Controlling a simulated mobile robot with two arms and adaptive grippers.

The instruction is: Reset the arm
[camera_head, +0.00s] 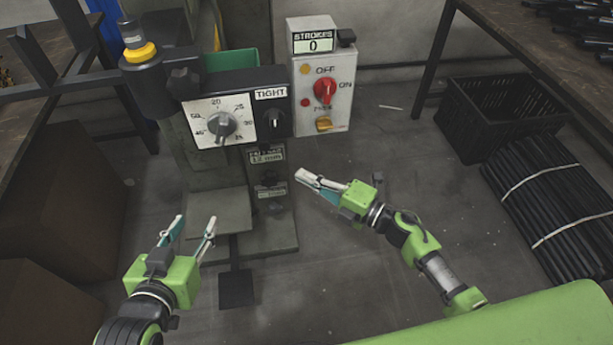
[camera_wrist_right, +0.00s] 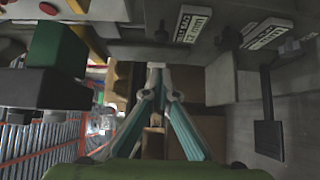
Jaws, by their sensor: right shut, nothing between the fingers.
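My left gripper (camera_head: 196,222) is open and empty, its two fingers apart, low in front of the press base. My right gripper (camera_head: 308,178) is shut with nothing in it and points left. It hangs to the right of the press column and below the control box, touching neither. In the right wrist view its fingers (camera_wrist_right: 156,72) meet at their tips. The rivet press (camera_head: 238,105) carries a round dial and a knob under a "TIGHT" label. The control box (camera_head: 322,85) has a red switch and a counter reading 0.
Brown boxes (camera_head: 60,215) stand at the left. A black crate (camera_head: 490,112) and a bundle of dark rods (camera_head: 560,205) lie at the right below a bench. A pedal plate (camera_head: 237,288) lies before the press. The floor between press and crate is clear.

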